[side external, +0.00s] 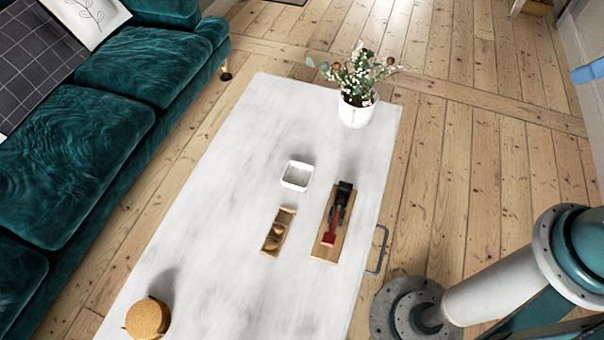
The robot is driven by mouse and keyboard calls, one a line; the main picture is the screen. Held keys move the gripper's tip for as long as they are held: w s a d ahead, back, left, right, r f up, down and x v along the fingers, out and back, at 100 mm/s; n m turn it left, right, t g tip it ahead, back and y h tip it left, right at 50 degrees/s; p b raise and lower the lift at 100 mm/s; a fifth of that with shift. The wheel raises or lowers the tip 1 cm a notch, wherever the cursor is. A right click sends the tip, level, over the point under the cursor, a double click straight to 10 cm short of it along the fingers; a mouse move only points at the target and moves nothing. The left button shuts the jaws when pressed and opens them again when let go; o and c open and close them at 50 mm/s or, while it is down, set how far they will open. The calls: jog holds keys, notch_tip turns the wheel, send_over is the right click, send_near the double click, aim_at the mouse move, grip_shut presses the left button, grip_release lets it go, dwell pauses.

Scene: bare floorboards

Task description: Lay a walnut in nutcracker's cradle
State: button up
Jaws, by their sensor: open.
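The nutcracker (338,212) has a dark body and a red lever end, and it is mounted on a light wooden board (322,251) on the white table. The dark end points away from the camera and the red end points toward it. Its cradle is too small to make out, and I cannot tell whether anything lies in it. A narrow wooden tray (286,213) lies just left of the board. It holds small brown rounded things that look like walnuts (272,242). My gripper is outside this view; only part of my arm shows at the lower right.
A white square dish (297,176) stands behind the tray. A white pot with flowers (356,110) stands at the table's far end, and a round cork-coloured object (148,318) at the near left. A teal sofa (75,150) runs along the left.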

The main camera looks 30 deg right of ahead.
jog(key=w+a+f+n+g+y, duration=0.1)
jog(key=w+a+n, duration=0.25)
jog(key=w, duration=0.45)
jog(key=w+a+f+n+y, duration=0.1)
jog(key=w+a+f+n, duration=0.15)
jog(key=w+a, duration=0.4)
jog(key=w+a+f+n+g+y, duration=0.15)
jog(key=w+a+f+n, duration=0.35)
jog(key=w+a+f, duration=0.5)
jog(key=w+a+f+n+g, duration=0.15)
jog(key=a+f, duration=0.25)
jog(key=f, duration=0.4)
jog(key=w+a+f+n, duration=0.1)
jog(key=a+f+n, duration=0.2)
jog(key=a+f, duration=0.3)
jog(key=s+a+f+n+g, duration=0.1)
jog(key=s+a+f+n, duration=0.1)
jog(key=f, duration=0.8)
jog(key=s+a+f+n+g+y, duration=0.1)
jog(key=s+a+f, duration=0.3)
jog(key=f, duration=0.7)
jog(key=shift+f+n, duration=0.25)
jog(key=shift+n, duration=0.2)
jog(key=shift+a, duration=0.1)
send_over(273, 242)
jog(key=d, duration=0.2)
jog(key=shift+w+f, duration=0.2)
jog(key=shift+f, duration=3.75)
jog(key=shift+f, duration=0.1)
